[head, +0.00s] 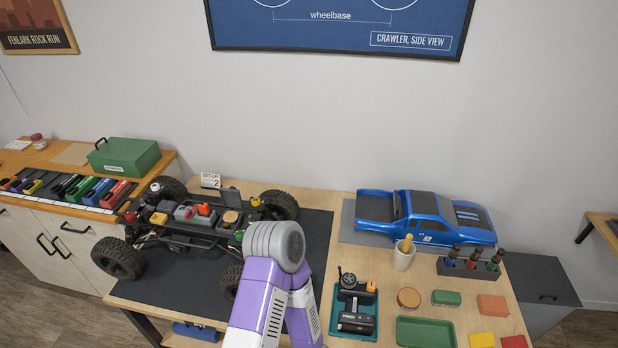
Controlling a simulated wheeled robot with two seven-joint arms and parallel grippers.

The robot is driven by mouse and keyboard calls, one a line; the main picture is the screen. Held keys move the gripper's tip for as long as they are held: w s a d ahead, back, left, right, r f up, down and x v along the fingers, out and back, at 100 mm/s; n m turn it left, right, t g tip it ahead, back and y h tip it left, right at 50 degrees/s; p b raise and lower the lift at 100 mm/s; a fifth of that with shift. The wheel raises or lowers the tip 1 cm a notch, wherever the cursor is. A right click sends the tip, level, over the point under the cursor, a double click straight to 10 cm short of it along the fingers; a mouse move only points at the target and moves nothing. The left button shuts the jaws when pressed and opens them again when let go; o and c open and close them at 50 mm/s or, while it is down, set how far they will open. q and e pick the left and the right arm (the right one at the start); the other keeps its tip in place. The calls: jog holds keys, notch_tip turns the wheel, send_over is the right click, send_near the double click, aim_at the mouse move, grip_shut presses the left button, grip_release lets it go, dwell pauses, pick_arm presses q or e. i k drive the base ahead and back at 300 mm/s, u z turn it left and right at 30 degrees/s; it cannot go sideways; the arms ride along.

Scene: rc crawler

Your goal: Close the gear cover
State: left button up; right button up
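The crawler chassis (165,236) stands on a dark mat on the table, with big black tyres and its body off. A dark flat flap (231,197) stands raised near the chassis's right end, beside a round tan part (231,217); it looks like the gear cover, standing open. One of my arms, purple with a grey rounded joint, rises from the bottom edge and hides part of the chassis's right front. Neither of my grippers shows, and I cannot tell which arm this is.
A blue truck body (425,220) lies at the back right. A teal tray (338,325) with a transmitter, a cup (402,257), a bottle rack (468,268) and a green tray (426,332) occupy the right side. A green toolbox (125,157) sits on the left cabinet.

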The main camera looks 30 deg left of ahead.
aim_at(230, 196)
jog(key=z, duration=1.55)
jog(key=k, duration=1.25)
jog(key=u, duration=1.6)
